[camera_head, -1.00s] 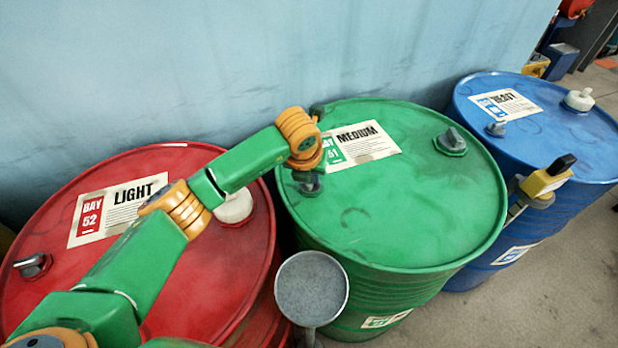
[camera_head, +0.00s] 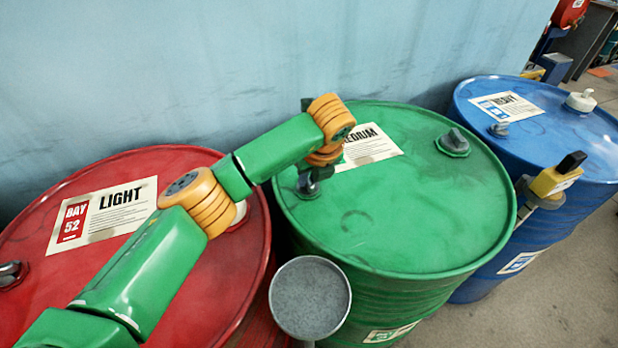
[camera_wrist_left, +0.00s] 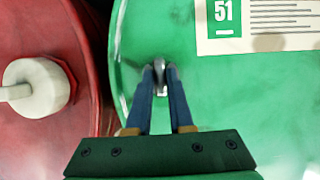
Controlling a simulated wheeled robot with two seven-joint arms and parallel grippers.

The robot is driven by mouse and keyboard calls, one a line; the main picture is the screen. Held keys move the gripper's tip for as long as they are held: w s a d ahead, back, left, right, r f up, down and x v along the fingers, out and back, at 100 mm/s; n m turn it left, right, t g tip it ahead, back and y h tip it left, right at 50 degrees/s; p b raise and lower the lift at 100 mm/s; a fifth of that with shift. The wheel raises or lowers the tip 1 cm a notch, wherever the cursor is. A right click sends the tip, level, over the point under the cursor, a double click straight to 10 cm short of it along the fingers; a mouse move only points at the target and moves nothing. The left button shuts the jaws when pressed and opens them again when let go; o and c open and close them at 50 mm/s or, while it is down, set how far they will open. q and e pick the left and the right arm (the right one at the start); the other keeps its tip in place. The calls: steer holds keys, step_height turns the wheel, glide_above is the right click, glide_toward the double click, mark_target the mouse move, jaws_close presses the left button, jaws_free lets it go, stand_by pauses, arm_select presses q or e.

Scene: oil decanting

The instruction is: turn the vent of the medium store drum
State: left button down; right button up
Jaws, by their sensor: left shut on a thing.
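The medium store drum (camera_head: 400,225) is green with a "MEDIUM" label (camera_head: 372,147) on its lid. A small grey vent (camera_head: 308,190) sits near the lid's left edge. It also shows in the left wrist view (camera_wrist_left: 161,90), between the fingertips. My left gripper (camera_head: 314,176) reaches down to the vent from above, partly hidden behind the orange wrist joints. In the left wrist view, its two dark fingers (camera_wrist_left: 160,72) are closed together on the vent. A larger grey cap (camera_head: 453,143) stands at the lid's far right. My right gripper is not in view.
The red "LIGHT" drum (camera_head: 190,290) stands left under my left arm, its white cap (camera_wrist_left: 38,88) near the green drum. The blue drum (camera_head: 540,150) stands right, with a yellow and black fitting (camera_head: 556,178) beside it. A grey round cup (camera_head: 311,300) is in front. A wall is behind.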

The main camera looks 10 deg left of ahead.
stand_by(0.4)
arm_select(q)
steer(key=c, duration=0.8)
jaws_free()
steer(key=b+v, duration=0.1)
steer(key=v, duration=0.6)
steer(key=shift+b, duration=0.35)
